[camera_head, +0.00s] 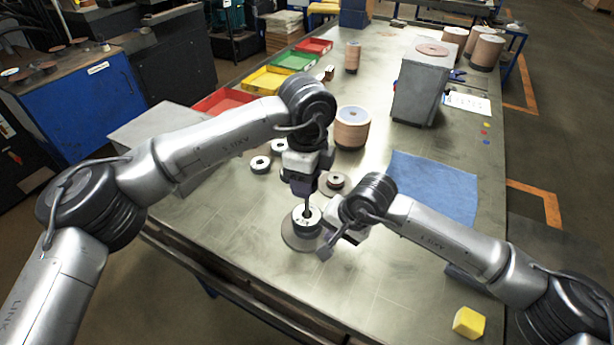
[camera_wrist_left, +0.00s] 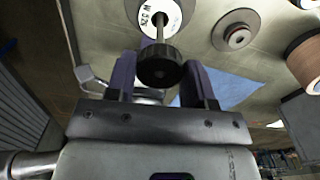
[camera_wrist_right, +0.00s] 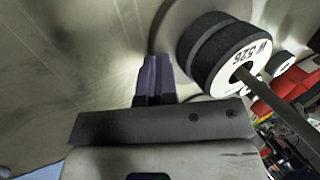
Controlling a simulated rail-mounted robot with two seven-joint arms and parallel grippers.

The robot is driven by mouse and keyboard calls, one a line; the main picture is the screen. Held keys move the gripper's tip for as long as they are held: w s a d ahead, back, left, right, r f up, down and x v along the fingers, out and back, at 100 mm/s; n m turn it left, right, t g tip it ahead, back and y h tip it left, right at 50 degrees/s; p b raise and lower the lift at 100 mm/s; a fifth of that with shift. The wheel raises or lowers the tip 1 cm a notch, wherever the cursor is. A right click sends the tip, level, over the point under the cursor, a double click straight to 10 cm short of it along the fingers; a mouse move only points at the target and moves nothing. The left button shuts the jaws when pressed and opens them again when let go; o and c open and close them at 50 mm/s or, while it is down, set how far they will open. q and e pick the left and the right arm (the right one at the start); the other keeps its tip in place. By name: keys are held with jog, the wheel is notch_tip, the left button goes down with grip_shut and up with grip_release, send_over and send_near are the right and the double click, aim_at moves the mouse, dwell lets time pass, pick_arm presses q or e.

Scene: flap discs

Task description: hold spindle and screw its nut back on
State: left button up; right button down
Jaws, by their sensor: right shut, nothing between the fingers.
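The spindle's rod (camera_head: 307,203) stands up from a stack of dark flap discs (camera_wrist_right: 205,48) with a white label (camera_head: 305,217), on a round base plate (camera_head: 293,240). In the left wrist view the black nut (camera_wrist_left: 160,66) is in line with the rod (camera_wrist_left: 161,30). My left gripper (camera_head: 305,188), above the spindle, has a finger on each side of the nut and appears shut on it; how far the nut is threaded is hidden. My right gripper (camera_wrist_right: 155,75) is shut and empty, low beside the disc stack and apart from it.
White-labelled discs (camera_head: 260,164) lie to the left. A tall tan roll (camera_head: 351,128) and a grey box (camera_head: 420,88) stand farther back. A blue mat (camera_head: 437,187) and a yellow block (camera_head: 469,322) lie right.

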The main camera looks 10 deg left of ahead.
pick_arm(q)
jog(key=c, duration=0.3)
jog(key=m, duration=0.5)
jog(key=shift+m, duration=0.4)
jog(key=m, duration=0.4)
jog(key=shift+f, duration=0.1)
jog(key=m, duration=1.2)
jog(key=shift+f, duration=0.1)
jog(key=m, duration=0.7)
jog(key=o, duration=0.7)
jog(key=shift+c, duration=0.2)
